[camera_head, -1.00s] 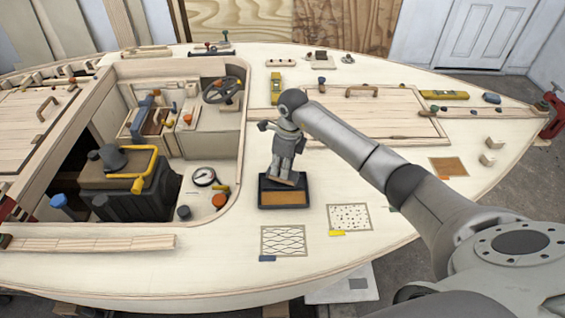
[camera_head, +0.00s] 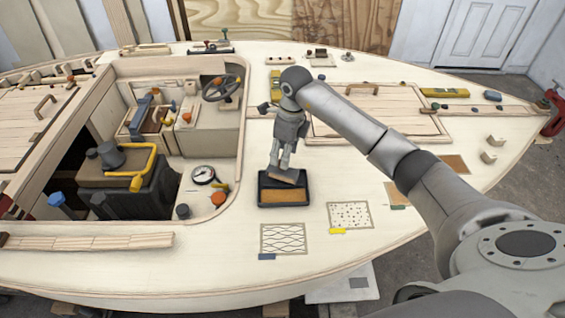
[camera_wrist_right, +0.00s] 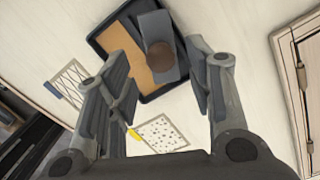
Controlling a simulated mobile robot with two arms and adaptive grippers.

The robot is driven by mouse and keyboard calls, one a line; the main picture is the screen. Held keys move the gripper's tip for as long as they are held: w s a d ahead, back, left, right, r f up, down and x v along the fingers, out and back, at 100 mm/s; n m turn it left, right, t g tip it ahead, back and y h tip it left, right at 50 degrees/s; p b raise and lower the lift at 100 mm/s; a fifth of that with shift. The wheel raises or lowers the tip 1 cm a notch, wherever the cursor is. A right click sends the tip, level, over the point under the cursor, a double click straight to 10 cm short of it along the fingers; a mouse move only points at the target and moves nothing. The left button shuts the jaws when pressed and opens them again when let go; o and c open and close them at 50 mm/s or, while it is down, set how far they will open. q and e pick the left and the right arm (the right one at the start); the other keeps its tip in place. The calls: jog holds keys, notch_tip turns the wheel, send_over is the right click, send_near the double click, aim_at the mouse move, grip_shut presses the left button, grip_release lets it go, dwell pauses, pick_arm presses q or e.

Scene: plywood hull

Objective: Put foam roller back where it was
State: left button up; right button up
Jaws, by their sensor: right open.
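A dark shallow tray (camera_head: 262,196) with a brown pad in its near part sits on the pale deck; it also shows in the wrist view (camera_wrist_right: 103,43). A grey piece with a round brown patch (camera_wrist_right: 161,55) lies in the tray's other part; it may be the foam roller, but I cannot tell surely. In the head view a tilted brown strip (camera_head: 286,177) shows there below my fingers. My right gripper (camera_head: 281,164) is open above the tray, its fingers (camera_wrist_right: 163,80) either side of the grey piece and apart from it. My left gripper is out of view.
Two patterned squares, one wavy (camera_head: 283,239) and one speckled (camera_head: 350,215), lie on the deck near the tray. The open cockpit (camera_head: 160,190) with a dark engine box is to the left. A wooden hatch (camera_head: 380,115) lies behind my right arm.

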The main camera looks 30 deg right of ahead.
notch_tip(320, 180, up, 7)
jog(key=b, duration=0.1)
jog(key=shift+s+d+r, duration=0.15)
jog(key=shift+s+d, duration=0.15)
jog(key=shift+s, duration=0.05)
dwell(0.3)
